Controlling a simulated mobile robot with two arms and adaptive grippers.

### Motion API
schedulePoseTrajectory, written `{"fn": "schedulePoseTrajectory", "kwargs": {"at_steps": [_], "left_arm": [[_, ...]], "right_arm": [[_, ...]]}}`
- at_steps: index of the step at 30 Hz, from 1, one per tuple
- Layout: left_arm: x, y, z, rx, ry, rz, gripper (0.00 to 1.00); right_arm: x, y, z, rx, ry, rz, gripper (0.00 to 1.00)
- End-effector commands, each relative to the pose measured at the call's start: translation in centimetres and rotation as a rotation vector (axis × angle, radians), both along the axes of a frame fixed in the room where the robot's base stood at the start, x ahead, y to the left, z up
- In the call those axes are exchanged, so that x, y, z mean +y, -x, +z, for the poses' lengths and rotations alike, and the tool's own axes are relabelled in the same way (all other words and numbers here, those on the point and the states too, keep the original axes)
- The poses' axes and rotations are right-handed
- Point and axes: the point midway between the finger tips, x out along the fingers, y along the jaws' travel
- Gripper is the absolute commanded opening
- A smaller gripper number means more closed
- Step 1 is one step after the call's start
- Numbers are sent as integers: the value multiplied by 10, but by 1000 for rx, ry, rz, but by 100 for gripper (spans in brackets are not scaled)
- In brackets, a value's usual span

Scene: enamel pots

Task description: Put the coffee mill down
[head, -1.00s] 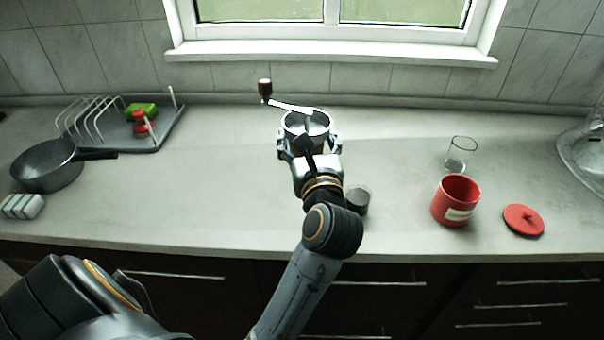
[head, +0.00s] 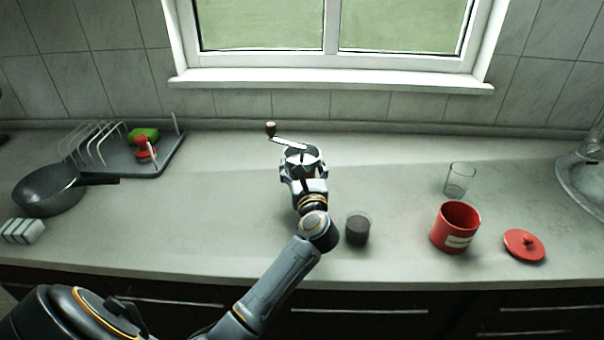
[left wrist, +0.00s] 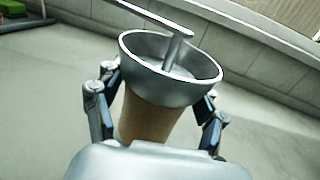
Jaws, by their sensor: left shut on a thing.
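The coffee mill has a metal bowl top (head: 302,154) and a crank with a dark knob (head: 271,129) that points left toward the window. In the left wrist view its brown body (left wrist: 145,118) stands below the silver bowl (left wrist: 172,66). My left gripper (head: 301,172) is shut on the mill, with a finger on each side of the body. The mill looks upright over the middle of the counter (head: 220,220). Its base is hidden, so I cannot tell whether it touches the counter. My right gripper is not in view.
A glass with dark contents (head: 358,229) stands right of my left arm. Further right are a red canister (head: 455,227), its red lid (head: 524,245), a glass (head: 459,180) and the sink (head: 588,180).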

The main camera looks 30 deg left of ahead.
Motion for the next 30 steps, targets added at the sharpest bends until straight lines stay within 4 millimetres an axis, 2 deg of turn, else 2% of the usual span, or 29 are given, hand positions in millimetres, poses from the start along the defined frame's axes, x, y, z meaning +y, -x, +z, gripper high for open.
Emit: {"fn": "schedulePoseTrajectory", "kwargs": {"at_steps": [5, 17, 18, 21, 30], "left_arm": [[-1, 1, -21, 2, -4, -1, 10], [-1, 1, -27, 1, -1, -1, 10], [-1, 1, -29, 4, 1, -1, 73], [-1, 1, -28, 4, 1, -1, 93], [-1, 1, -28, 4, 1, -1, 94]], "right_arm": [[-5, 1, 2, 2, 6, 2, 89], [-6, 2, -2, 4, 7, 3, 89], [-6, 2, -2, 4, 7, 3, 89], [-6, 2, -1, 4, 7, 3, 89], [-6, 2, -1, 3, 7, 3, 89]]}}
